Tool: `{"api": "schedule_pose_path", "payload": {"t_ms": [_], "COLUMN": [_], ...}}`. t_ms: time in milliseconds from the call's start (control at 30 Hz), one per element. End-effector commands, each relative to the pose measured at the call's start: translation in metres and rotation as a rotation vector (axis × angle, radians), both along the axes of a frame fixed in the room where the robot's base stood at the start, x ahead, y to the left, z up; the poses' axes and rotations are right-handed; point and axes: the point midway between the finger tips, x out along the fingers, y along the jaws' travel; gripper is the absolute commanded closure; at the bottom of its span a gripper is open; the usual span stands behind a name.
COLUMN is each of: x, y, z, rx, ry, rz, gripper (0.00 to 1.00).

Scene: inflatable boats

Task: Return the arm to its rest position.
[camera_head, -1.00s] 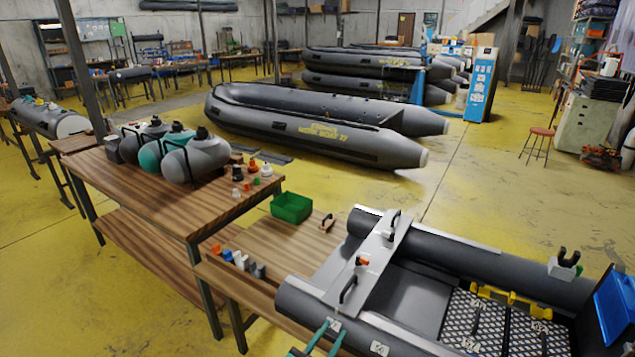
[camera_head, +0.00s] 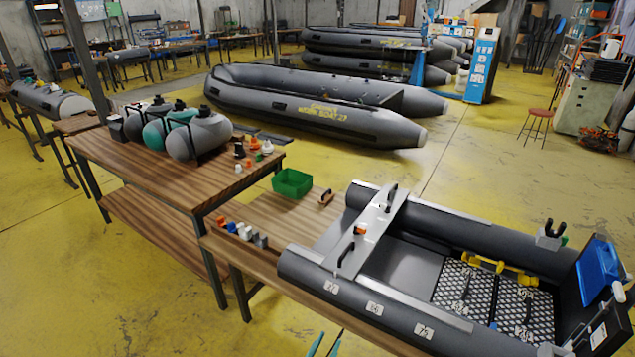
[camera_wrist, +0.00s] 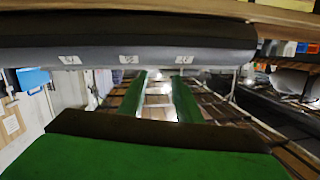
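My gripper (camera_head: 323,345) shows only as two teal fingertips at the bottom edge of the head view, in front of the near side of the grey boat (camera_head: 390,312). In the wrist view my gripper (camera_wrist: 160,78) has two green fingers standing apart with nothing held between them. The boat's grey tube (camera_wrist: 100,58), with white number labels, crosses the top of that view, apart from the fingers. The rest of my arm is out of the head view.
A wooden workbench (camera_head: 275,222) beside the boat carries a green bin (camera_head: 292,183) and small coloured parts. A taller table (camera_head: 130,165) with grey and teal tanks stands left. Yellow floor (camera_head: 150,310) is clear at lower left.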

Motion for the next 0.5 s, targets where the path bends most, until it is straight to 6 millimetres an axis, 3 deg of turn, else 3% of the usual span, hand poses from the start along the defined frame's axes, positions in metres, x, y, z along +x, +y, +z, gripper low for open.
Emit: {"api": "schedule_pose_path", "payload": {"t_ms": [167, 300, 500], "x": [-0.047, -0.098, -0.171], "y": [0.011, 0.024, 0.039], "z": [-0.032, -0.053, -0.062], "rx": [0.008, 0.016, 0.019], "ry": [0.083, 0.148, 0.200], "rz": [0.081, 0.172, 0.290], "gripper": [0.69, 0.69, 0.69]}}
